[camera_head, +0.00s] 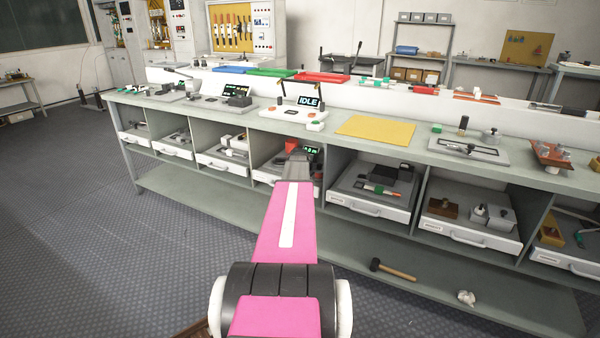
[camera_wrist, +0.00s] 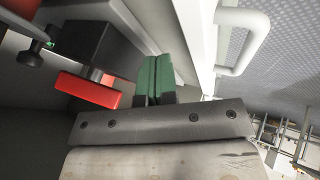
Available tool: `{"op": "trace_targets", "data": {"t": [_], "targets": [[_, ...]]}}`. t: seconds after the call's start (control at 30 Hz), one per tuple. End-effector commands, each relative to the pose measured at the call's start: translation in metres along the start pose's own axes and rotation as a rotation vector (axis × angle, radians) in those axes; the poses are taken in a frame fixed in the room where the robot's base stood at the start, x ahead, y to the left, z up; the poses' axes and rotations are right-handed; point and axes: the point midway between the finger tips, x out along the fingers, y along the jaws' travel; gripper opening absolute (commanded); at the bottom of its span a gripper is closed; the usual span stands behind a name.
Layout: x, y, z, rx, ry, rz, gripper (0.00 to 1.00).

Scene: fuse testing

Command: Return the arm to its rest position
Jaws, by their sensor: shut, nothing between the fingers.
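My arm (camera_head: 285,225), pink with a white stripe, stretches forward from the bottom of the head view to the workbench. My gripper (camera_head: 294,152) is at the open compartment below the bench top, in front of a drawer with a small green-lit display (camera_head: 311,151). In the wrist view the green fingertips of my gripper (camera_wrist: 155,78) are together with nothing between them. They are close to the white drawer wall (camera_wrist: 192,35). A black block (camera_wrist: 95,48) and a red part (camera_wrist: 88,90) are to their left. The arm partly hides that drawer.
The workbench (camera_head: 150,103) has several drawers with handles under its top. A tester reading IDLE (camera_head: 308,102) and a yellow mat (camera_head: 376,129) are on top. A mallet (camera_head: 392,269) lies on the lower shelf. The floor (camera_head: 75,210) at left is clear.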

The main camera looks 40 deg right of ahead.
Motion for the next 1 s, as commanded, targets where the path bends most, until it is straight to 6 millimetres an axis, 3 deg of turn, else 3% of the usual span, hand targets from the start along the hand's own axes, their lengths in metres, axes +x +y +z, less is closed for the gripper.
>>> {"op": "trace_targets", "data": {"t": [0.03, 0.3, 0.5, 0.83, 0.93, 1.0], "targets": [[-0.009, -0.009, -0.002, -0.001, 0.001, 0.0, 0.0], [-0.068, -0.006, -0.001, 0.0, 0.001, 0.002, 0.0], [-0.097, -0.005, -0.001, 0.0, 0.0, 0.001, 0.0], [-0.102, -0.01, -0.004, 0.002, -0.001, -0.007, 0.0], [-0.101, -0.035, -0.015, 0.013, -0.004, -0.034, 0.0], [-0.101, -0.065, -0.026, 0.027, -0.011, -0.068, 0.0]]}}
